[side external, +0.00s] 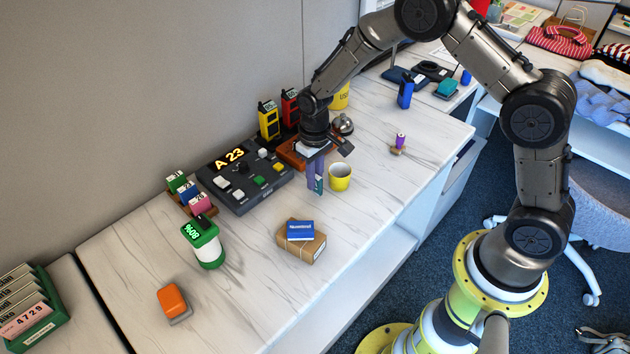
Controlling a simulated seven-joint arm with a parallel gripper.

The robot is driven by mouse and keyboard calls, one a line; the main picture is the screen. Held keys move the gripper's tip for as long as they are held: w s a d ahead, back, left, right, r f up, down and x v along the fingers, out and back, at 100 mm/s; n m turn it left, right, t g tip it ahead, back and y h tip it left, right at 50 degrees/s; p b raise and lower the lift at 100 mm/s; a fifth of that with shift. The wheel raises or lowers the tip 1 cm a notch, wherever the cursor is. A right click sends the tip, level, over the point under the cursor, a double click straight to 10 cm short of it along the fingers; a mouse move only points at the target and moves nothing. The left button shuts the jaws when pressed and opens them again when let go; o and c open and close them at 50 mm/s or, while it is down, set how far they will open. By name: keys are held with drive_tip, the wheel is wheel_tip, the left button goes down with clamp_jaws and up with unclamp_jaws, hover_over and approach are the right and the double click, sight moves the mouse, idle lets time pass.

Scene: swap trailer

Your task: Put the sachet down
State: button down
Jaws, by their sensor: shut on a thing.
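My gripper (316,184) points down over the white marble-patterned table, just left of the yellow mug (340,178). Its fingers are shut on a thin upright thing, which I take to be the sachet (319,186); only a small teal and pale part shows between the fingertips. The rest of it is hidden by the fingers. I cannot tell whether its lower edge touches the table.
A brown parcel (301,249) with a blue packet (301,230) on top lies in front of my gripper. The dark control console (245,184) stands to the left, a bell (343,125) behind.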

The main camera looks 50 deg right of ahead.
drive_tip(key=shift+f, duration=0.75)
drive_tip(key=shift+f, duration=0.2)
drive_tip(key=c, duration=0.8)
unclamp_jaws()
drive_tip(key=shift+r, duration=0.15)
wheel_tip(320, 180, up, 12)
drive_tip(key=shift+r, duration=0.2)
